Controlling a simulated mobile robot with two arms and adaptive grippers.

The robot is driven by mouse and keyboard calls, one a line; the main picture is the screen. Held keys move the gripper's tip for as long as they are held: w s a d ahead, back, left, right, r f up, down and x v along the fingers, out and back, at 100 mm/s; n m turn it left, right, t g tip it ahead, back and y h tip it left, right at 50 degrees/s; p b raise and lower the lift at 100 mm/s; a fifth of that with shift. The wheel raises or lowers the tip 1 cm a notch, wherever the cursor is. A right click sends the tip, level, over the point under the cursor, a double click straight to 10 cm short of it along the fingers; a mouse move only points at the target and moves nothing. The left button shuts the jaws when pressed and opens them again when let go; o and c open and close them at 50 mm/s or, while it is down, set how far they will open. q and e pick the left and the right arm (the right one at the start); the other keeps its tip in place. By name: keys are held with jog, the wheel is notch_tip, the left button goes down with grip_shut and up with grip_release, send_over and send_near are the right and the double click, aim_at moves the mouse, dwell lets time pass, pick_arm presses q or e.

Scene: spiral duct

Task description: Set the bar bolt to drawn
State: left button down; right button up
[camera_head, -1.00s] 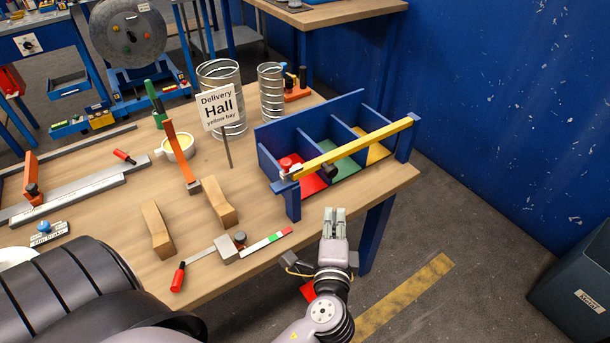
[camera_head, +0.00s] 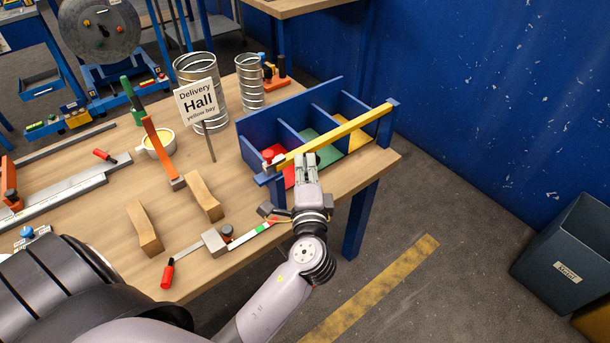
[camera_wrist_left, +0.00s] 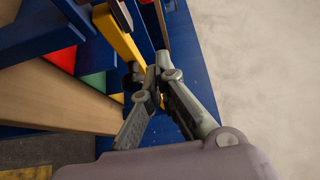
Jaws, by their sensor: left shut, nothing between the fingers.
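The bar bolt is a yellow bar (camera_head: 345,130) lying across the open front of a blue three-bay box (camera_head: 252,128). In the left wrist view the bar (camera_wrist_left: 117,32) runs beside a black knob (camera_wrist_left: 133,76). My left gripper (camera_head: 306,160) is at the bar's left part, in front of the red bay, with its fingers shut. In the left wrist view its fingertips (camera_wrist_left: 157,72) are close to the knob; I cannot tell whether they touch it. In the head view the gripper hides the knob. My right gripper is not in view.
A sign (camera_head: 197,103) reads "Delivery Hall yellow bay". Metal ducts (camera_head: 197,88), wooden blocks (camera_head: 203,195) and a red-handled slide (camera_head: 168,274) occupy the wooden table (camera_head: 235,262). A dark bin (camera_head: 565,255) stands at right. Floor in front of the table is clear.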

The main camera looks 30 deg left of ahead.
aim_at(287, 161)
pick_arm(q)
jog(key=a+p, duration=0.1)
jog(key=a, duration=0.2)
jog(key=shift+w+a, duration=0.1)
jog(key=shift+a, duration=0.15)
jog(key=shift+s+a, duration=0.25)
jog(key=shift+s, duration=0.25)
